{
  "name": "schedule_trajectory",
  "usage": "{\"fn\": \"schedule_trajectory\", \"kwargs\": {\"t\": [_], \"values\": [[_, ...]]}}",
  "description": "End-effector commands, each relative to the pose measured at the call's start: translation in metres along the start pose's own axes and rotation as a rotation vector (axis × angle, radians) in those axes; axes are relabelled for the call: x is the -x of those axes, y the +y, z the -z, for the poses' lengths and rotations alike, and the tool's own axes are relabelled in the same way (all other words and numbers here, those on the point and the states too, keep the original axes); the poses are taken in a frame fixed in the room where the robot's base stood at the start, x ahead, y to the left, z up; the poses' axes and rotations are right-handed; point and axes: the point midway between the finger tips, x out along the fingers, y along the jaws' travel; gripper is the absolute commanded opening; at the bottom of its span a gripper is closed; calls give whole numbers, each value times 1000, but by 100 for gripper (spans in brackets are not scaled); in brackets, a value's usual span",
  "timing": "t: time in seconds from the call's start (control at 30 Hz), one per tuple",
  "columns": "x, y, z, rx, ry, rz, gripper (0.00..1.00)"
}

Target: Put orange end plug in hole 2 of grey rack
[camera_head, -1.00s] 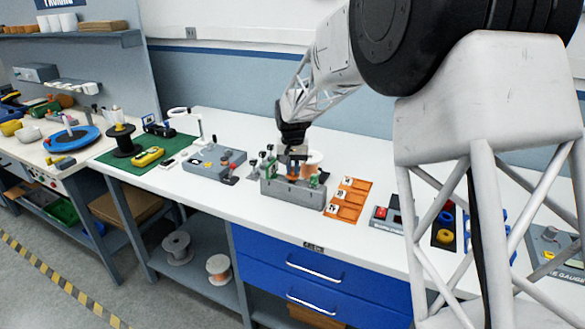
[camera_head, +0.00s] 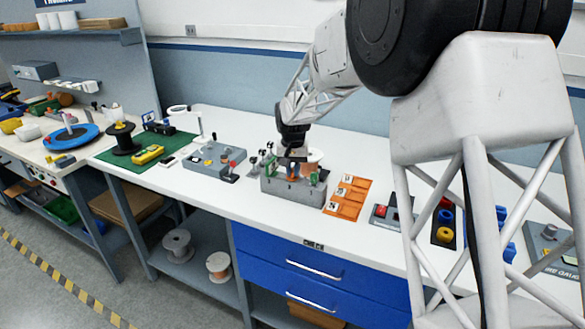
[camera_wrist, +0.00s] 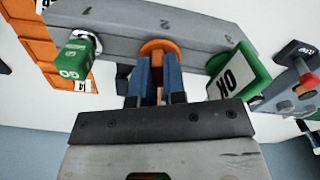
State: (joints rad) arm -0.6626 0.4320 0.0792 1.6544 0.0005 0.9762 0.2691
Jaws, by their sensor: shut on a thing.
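The grey rack (camera_head: 291,190) stands on the white bench; the wrist view shows its numbered edge (camera_wrist: 125,17). My gripper (camera_wrist: 157,64) points down over the rack's middle, fingers shut on the orange end plug (camera_wrist: 157,46). The plug's round orange flange is at the rack beside the number 2 and looks upright. The fingers hide its lower part and the hole, so I cannot tell how deep it sits.
An orange tray with several compartments (camera_head: 346,198) lies right of the rack. A grey box with knobs (camera_head: 213,160) is to its left. A red-buttoned box (camera_head: 379,213) stands farther right. The bench front edge is clear.

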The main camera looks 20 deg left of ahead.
Motion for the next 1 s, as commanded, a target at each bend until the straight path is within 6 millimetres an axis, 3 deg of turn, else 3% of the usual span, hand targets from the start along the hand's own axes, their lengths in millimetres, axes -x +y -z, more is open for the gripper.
{"fn": "schedule_trajectory", "kwargs": {"t": [0.93, 0.97, 1.0], "values": [[-8, 0, 0, 0, -1, 0, 0], [-8, 0, 0, 0, -1, 0, 15], [-8, 0, 0, 0, -1, 0, 21]]}}
